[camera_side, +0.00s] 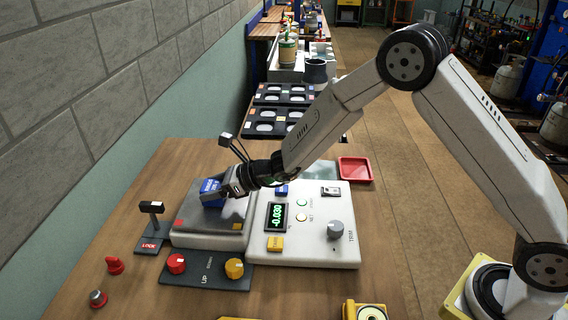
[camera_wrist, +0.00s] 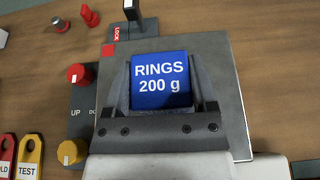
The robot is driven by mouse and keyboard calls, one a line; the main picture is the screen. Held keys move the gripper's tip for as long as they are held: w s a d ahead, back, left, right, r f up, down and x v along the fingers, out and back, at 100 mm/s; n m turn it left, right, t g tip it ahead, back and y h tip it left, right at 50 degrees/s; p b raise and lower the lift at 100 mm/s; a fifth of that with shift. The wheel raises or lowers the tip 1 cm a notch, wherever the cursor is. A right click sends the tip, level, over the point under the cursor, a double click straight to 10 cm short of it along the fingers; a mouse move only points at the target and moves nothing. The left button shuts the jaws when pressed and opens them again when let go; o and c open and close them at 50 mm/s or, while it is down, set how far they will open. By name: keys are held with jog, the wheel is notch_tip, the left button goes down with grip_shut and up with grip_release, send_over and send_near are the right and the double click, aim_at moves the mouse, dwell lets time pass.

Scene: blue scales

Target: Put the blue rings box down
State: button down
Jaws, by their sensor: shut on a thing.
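The blue rings box, marked "RINGS 200 g" in the wrist view (camera_wrist: 160,72), is held between the two fingers of my gripper (camera_wrist: 161,92). In the side view the box (camera_side: 211,191) is over the grey metal plate of the scale (camera_side: 203,238), toward its back. My gripper (camera_side: 225,190) reaches it from the right and hides part of it. I cannot tell whether the box touches the plate. The scale's display (camera_side: 277,216) reads -0.030 in green digits.
A black T-handle (camera_side: 151,207) by the LOCK label stands left of the scale. A panel with a red knob (camera_side: 176,263) and a yellow knob (camera_side: 234,268) lies in front. A red tray (camera_side: 355,169) sits behind right.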

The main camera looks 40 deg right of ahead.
jog(key=shift+f, duration=0.2)
grip_release()
dwell(0.3)
jog(key=shift+d+r, duration=0.1)
jog(key=shift+r, duration=0.05)
jog(key=v, duration=1.1)
jog(key=shift+s+d, duration=0.25)
jog(key=shift+s, duration=0.15)
jog(key=shift+s, duration=0.1)
